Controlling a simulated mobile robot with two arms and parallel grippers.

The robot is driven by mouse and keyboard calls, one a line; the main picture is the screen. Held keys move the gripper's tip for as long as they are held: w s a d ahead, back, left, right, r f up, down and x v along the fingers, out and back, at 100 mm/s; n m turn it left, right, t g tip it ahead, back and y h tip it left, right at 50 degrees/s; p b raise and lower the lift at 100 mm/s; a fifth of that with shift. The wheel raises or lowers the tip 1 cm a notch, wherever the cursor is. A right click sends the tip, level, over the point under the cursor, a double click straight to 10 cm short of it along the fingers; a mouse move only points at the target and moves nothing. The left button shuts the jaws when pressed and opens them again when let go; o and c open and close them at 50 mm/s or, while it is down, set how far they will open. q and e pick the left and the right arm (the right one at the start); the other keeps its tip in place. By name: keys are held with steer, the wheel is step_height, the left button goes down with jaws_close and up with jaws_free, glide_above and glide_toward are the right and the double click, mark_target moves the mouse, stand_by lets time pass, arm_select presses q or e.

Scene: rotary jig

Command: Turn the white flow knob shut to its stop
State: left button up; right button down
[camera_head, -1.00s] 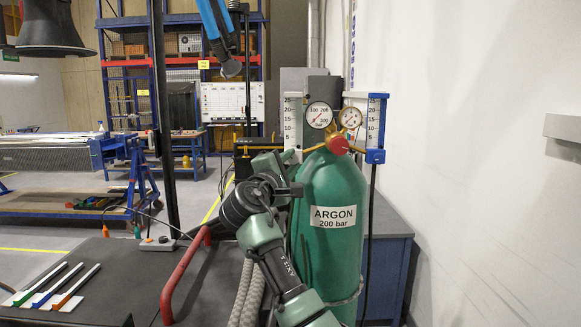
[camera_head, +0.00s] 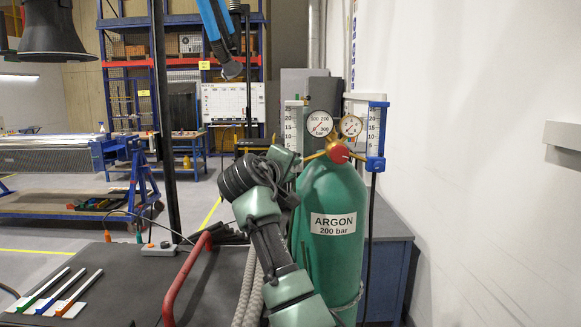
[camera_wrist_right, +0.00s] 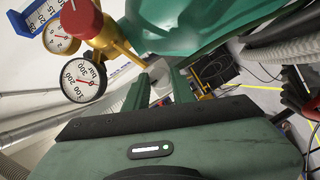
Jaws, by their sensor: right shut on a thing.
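The white-framed flowmeter (camera_head: 293,118) stands left of the brass regulator on the green argon cylinder (camera_head: 333,262). My right gripper (camera_head: 291,165) is at its lower end and hides the white knob in the head view. In the right wrist view the two green fingers of my right gripper (camera_wrist_right: 160,84) are closed around a pale piece (camera_wrist_right: 159,70), mostly hidden, which I take as the white flow knob. The blue-framed flowmeter (camera_head: 377,136) is on the right side, apart from my gripper. My left gripper is out of view.
A red valve knob (camera_head: 340,154) and two round gauges (camera_head: 319,124) sit close beside my right gripper. A red handle (camera_head: 186,277) rises from the dark bench (camera_head: 110,262) at left. The wall is close on the right.

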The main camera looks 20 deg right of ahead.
steer(key=shift+f, duration=0.15)
stand_by(0.4)
steer(key=c, duration=1.2)
jaws_free()
steer(key=shift+o, duration=0.2)
steer(key=shift+s+a+b, duration=0.3)
steer(key=shift+s+b, duration=0.05)
steer(key=shift+s, duration=0.05)
steer(key=b+v, duration=0.2)
steer(key=v, duration=0.4)
steer(key=shift+s+a+r+b, duration=0.15)
steer(key=shift+s+r+b, duration=0.15)
steer(key=shift+s, duration=0.05)
steer(key=shift+f, duration=0.1)
